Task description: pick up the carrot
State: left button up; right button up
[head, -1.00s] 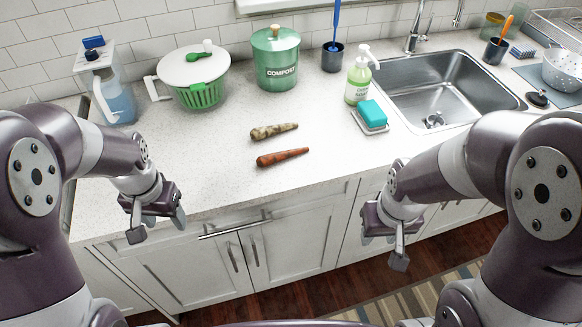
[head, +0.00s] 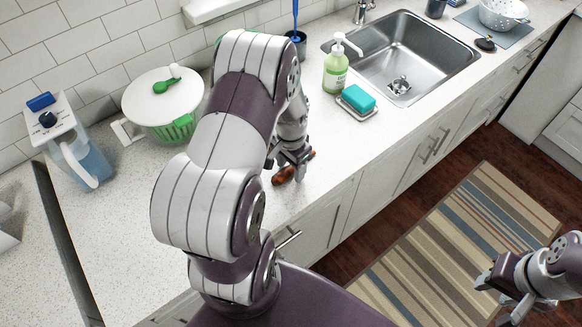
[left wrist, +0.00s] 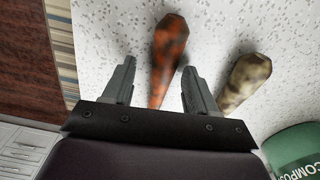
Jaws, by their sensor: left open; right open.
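The orange-brown carrot (head: 282,177) lies on the white speckled counter and is partly hidden under my left gripper (head: 291,160) in the head view. In the left wrist view the carrot (left wrist: 168,50) lies between the two fingers of my left gripper (left wrist: 159,66), its thick end beyond the tips. The fingers are apart, with gaps on both sides of the carrot. My right gripper (head: 505,290) is open and empty, low at the right, above the striped rug.
A pale mottled root vegetable (left wrist: 245,78) lies right of the carrot in the left wrist view, near the green compost bin (left wrist: 296,150). A salad spinner (head: 165,105), blue-liquid jug (head: 85,165), soap bottle (head: 336,72), sponge (head: 358,97) and sink (head: 400,50) are on the counter.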

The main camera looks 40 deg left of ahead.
pick_arm(q)
jog(key=shift+a+f, duration=0.1)
jog(key=shift+s+a, duration=0.1)
jog(key=shift+a, duration=0.05)
jog(key=c, duration=0.9)
grip_shut()
